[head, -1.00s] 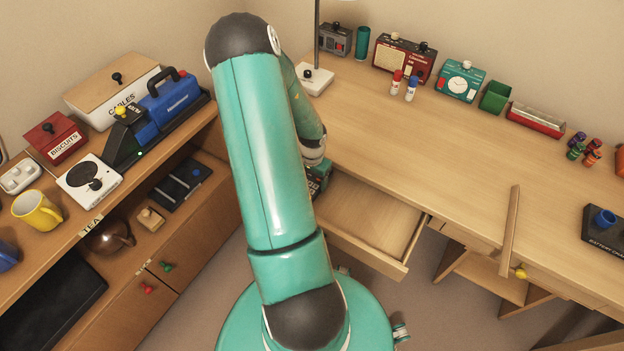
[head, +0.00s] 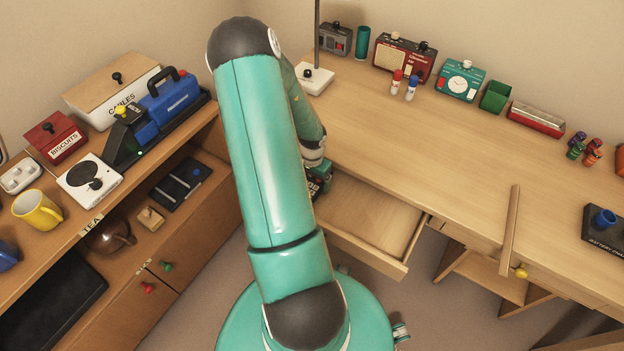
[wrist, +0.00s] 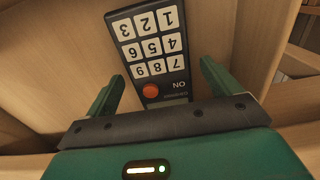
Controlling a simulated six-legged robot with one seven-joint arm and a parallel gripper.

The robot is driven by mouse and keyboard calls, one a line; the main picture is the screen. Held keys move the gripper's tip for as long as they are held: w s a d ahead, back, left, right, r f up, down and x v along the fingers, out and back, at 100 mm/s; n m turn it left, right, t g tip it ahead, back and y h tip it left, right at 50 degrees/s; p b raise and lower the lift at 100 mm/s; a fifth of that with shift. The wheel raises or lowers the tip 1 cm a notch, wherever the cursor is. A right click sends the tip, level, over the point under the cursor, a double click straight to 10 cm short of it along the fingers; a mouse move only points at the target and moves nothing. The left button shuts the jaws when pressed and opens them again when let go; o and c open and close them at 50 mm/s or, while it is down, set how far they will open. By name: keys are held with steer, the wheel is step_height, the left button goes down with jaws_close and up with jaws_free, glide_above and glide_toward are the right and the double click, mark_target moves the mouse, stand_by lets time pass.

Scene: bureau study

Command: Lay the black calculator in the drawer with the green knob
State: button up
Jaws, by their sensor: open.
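The black calculator (wrist: 152,45) lies face up on the wooden floor of an open drawer in the wrist view. It has white number keys and an orange button; its near end is hidden by my gripper. My gripper (wrist: 161,70) is open, with one green finger on each side of the calculator and a small gap showing on both sides. In the head view the open desk drawer (head: 375,212) is otherwise empty where I can see it. The drawer's knob is not in view.
The desk top (head: 430,150) above the drawer is mostly clear, with a radio (head: 404,57) and other items along the back. A wooden strip (head: 510,225) lies near the front edge. The left cabinet has a green knob (head: 166,266) and a red knob (head: 147,287).

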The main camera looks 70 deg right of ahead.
mark_target(312, 182)
step_height(312, 182, up, 12)
stand_by(0.4)
steer(key=w+a+r+n+t, duration=0.2)
steer(key=w+a+r+n, duration=0.3)
steer(key=w+a+r, duration=0.5)
steer(key=w+a+r+n+t, duration=0.1)
steer(key=w+a+r+n, duration=0.3)
steer(key=w+a+r, duration=0.5)
steer(key=s+a+r+n+t, duration=0.1)
steer(key=s+a+r+n, duration=0.2)
steer(key=a, duration=0.5)
steer(key=s+a+r+n, duration=0.3)
steer(key=a+r+n, duration=0.1)
steer(key=a, duration=0.4)
steer(key=s+a+r+n+t, duration=0.1)
steer(key=s+a+r+n, duration=0.2)
steer(key=a, duration=0.5)
steer(key=shift+s+a+r+n+t, duration=0.15)
steer(key=shift+s+r+n+t, duration=0.2)
steer(key=shift+r, duration=0.35)
